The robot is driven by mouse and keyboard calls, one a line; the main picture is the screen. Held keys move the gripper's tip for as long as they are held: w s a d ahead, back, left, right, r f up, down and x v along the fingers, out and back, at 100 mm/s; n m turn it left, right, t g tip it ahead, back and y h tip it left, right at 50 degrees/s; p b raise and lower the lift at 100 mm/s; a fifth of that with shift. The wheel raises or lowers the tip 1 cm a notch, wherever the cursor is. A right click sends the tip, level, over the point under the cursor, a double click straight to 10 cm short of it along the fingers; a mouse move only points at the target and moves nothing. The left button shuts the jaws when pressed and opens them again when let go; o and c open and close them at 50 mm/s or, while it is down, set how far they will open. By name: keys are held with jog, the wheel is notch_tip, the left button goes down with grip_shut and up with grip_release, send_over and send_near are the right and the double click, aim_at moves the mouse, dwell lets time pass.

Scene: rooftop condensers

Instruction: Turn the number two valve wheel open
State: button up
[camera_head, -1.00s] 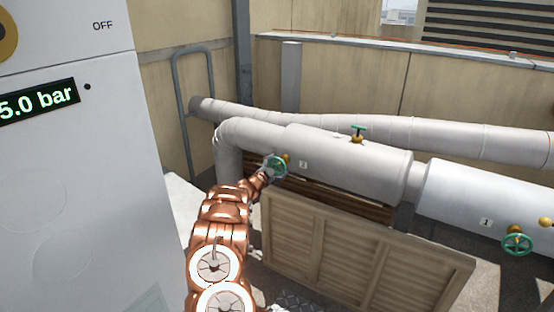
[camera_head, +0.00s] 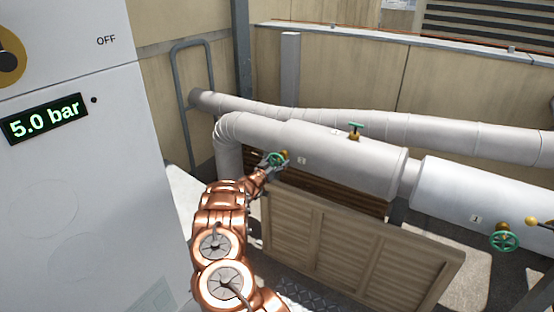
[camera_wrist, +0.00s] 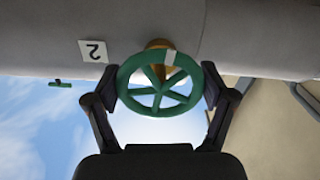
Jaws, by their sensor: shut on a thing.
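The number two valve wheel (camera_wrist: 158,103) is a green spoked wheel with one white mark on its rim, on a brass stem (camera_wrist: 157,58). In the wrist view a tag reading 2 (camera_wrist: 93,51), seen upside down, is on the grey pipe beside it. My gripper (camera_wrist: 160,95) has one finger on each side of the wheel, shut on its rim. In the head view the wheel (camera_head: 276,159) sits at the front of the lagged pipe (camera_head: 345,157), with my gripper (camera_head: 271,163) at it, partly hiding it.
Another green wheel (camera_head: 504,237) stands at the right by a tag reading 1. A third green handle (camera_head: 355,127) is on top of the pipe. A slatted wooden panel (camera_head: 355,245) stands below the pipe. A cabinet (camera_head: 70,190) at the left displays 5.0 bar.

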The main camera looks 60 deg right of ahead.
jog(key=shift+r+n, duration=0.3)
jog(key=shift+n, duration=0.2)
jog(key=o, duration=0.9)
jog(key=shift+o, duration=0.5)
jog(key=shift+f, duration=0.15)
jog(key=shift+a, duration=0.15)
jog(key=a, duration=1.1)
jog(key=shift+s+a, duration=0.3)
jog(key=shift+a, duration=0.05)
